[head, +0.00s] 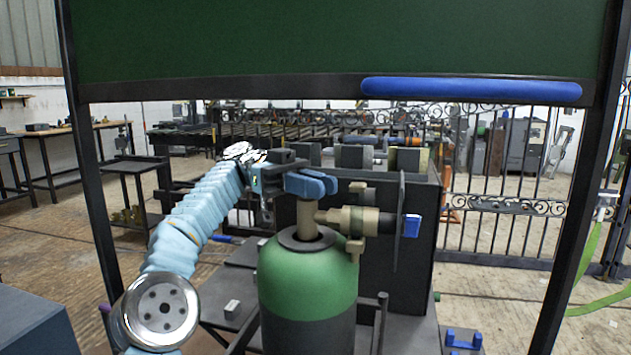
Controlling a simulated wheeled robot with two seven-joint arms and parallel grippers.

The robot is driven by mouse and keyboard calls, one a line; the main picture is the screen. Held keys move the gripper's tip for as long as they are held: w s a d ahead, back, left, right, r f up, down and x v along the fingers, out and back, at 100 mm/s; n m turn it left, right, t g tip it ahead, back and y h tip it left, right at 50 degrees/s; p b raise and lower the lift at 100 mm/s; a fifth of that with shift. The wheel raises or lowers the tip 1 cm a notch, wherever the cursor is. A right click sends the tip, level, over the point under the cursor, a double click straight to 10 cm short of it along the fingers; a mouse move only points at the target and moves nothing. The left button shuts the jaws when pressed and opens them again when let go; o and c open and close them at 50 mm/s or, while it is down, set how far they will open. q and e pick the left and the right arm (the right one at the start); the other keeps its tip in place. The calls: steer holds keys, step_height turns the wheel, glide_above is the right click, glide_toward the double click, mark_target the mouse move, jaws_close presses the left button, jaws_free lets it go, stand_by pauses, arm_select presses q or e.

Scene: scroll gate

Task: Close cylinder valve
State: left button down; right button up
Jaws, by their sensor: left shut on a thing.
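The green-topped gas cylinder (308,285) stands upright in front of me, in the lower middle of the head view. A brass-coloured valve stem (306,220) rises from its neck, with a brass fitting (352,220) going out to the right. A blue valve handle (311,184) sits on top of the stem. My left gripper (290,172) comes in from the left at the height of the handle and is shut on it. The gripper partly hides where the fingers touch the handle. My right gripper is not in view.
A raised dark green shutter with a blue bar handle (470,88) hangs across the top, in a dark frame. A dark box (385,270) stands behind the cylinder. A black ornate gate (510,205) is at the back right. Blue brackets (463,339) lie at the lower right.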

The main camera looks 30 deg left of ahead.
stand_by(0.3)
arm_select(q)
steer(key=c, duration=1.1)
jaws_free()
